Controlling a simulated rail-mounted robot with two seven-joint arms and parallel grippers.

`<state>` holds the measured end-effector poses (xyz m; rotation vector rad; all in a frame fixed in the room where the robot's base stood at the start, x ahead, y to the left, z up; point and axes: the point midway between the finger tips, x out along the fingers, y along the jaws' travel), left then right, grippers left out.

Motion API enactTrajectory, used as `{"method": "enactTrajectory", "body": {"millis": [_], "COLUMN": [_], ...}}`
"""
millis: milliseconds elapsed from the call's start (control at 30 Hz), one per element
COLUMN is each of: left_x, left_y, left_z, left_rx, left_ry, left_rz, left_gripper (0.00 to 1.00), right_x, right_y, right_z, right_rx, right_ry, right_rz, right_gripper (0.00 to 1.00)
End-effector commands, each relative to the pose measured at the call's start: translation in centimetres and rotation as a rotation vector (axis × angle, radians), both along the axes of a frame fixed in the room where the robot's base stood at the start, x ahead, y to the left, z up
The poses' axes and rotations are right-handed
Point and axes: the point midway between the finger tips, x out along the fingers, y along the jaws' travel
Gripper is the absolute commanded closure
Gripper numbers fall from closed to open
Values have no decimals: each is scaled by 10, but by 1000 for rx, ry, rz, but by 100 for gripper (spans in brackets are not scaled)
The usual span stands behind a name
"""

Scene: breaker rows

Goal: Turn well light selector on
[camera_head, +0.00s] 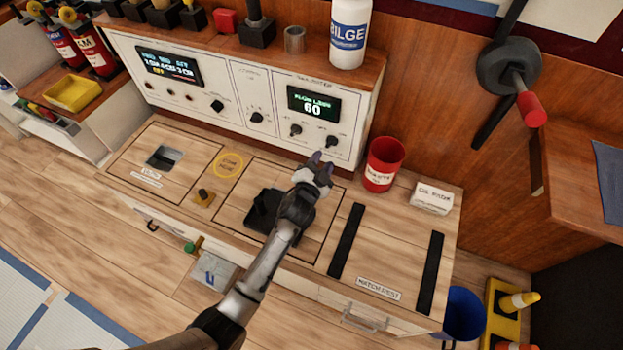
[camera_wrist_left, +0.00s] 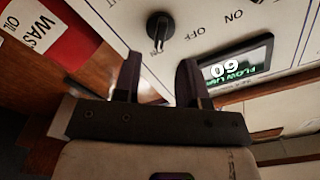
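A black rotary knob (camera_wrist_left: 160,28) on the white panel shows upside-down in the left wrist view, beside printed OFF and ON marks. It seems to be the right-hand knob (camera_head: 332,141) below the green-text display (camera_head: 313,105) in the head view. Its full label is not readable, and I cannot tell for sure which position it points to. My left gripper (camera_head: 319,160) is just in front of the panel, below this knob. In the left wrist view its two fingers (camera_wrist_left: 160,75) stand apart with nothing between them, and the knob lies beyond their tips, apparently not touched.
Another knob (camera_head: 296,130) sits to the left on the same panel. A red waste can (camera_head: 383,164) stands close to the right of my left gripper. A white bottle (camera_head: 349,35) stands on the shelf above. A white box (camera_head: 431,198) lies on the bench further right.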

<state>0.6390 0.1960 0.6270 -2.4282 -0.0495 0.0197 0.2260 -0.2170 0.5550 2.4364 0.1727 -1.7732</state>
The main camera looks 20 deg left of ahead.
Motion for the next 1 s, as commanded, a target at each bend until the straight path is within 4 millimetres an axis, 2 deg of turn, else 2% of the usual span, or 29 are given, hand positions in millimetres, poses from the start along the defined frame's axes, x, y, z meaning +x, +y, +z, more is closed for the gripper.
{"method": "enactTrajectory", "body": {"millis": [33, 200, 433, 633, 1000], "left_x": [-12, -44, -73, -83, -84], "left_y": [-1, -2, -3, -4, -4], "left_z": [1, 1, 0, 0, 0], "left_rx": [-1, 1, 0, 1, 1], "left_ry": [1, 1, 1, 0, 0], "left_rz": [0, 0, -1, 0, 0], "left_gripper": [62, 62, 62, 62, 62], "right_x": [0, 0, 0, 0, 0], "right_y": [0, 1, 1, 0, -2], "right_z": [5, 11, 15, 16, 16], "right_rx": [1, 4, 4, 0, -7], "right_ry": [0, 1, 1, 0, 0], "right_rz": [-1, -2, -2, 0, 5], "right_gripper": [57, 57, 57, 57, 57]}}
